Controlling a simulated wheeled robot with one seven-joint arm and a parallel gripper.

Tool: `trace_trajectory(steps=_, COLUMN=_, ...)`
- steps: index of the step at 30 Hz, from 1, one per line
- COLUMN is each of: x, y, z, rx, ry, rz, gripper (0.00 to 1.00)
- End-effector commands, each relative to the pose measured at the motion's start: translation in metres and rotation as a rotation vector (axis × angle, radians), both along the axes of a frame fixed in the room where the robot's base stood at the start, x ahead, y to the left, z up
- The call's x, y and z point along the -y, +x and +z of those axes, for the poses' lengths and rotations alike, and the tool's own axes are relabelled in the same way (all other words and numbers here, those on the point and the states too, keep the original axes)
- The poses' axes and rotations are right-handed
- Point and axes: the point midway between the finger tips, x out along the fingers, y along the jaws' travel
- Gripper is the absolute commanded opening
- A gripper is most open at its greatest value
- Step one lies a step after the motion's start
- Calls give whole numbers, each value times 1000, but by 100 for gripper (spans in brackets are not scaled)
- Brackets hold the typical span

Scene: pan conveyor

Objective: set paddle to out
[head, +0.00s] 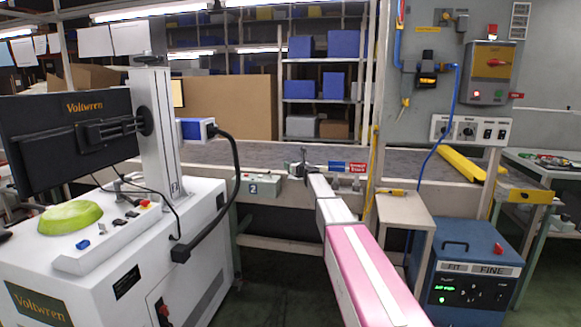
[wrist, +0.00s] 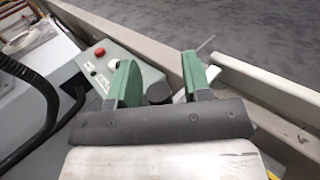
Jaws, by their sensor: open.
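My gripper (head: 302,165) reaches to the near edge of the conveyor in the head view. In the wrist view its two green fingers (wrist: 160,66) stand apart, so it is open. A grey rounded part (wrist: 158,91) and a pale narrow piece (wrist: 181,96) show between and behind the fingers. A thin rod (wrist: 206,44) rises past the right finger. I cannot tell which of these belongs to the paddle, or whether a finger touches it. A blue label (head: 337,166) and a red label (head: 358,168) sit on the conveyor edge right of my gripper; their words are unreadable.
A grey-green control box (head: 259,187) marked 2 is close left of my gripper; its red button (wrist: 99,52) shows in the wrist view. The conveyor's grey surface (head: 240,153) looks clear. A white machine (head: 120,250) stands left, a small table (head: 404,210) and blue box (head: 468,255) right.

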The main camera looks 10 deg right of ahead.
Motion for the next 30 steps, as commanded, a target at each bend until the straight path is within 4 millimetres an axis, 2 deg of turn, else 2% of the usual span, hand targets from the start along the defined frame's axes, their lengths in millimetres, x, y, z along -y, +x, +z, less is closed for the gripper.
trace_trajectory(steps=8, x=11, y=-23, z=0, rx=0, ry=0, rz=-1, gripper=44)
trace_trajectory(steps=18, x=39, y=-79, z=0, rx=0, ry=0, rz=1, gripper=44)
trace_trajectory(steps=21, x=45, y=-90, z=0, rx=0, ry=0, rz=2, gripper=44)
trace_trajectory(steps=30, x=49, y=-94, z=0, rx=0, ry=0, rz=2, gripper=44)
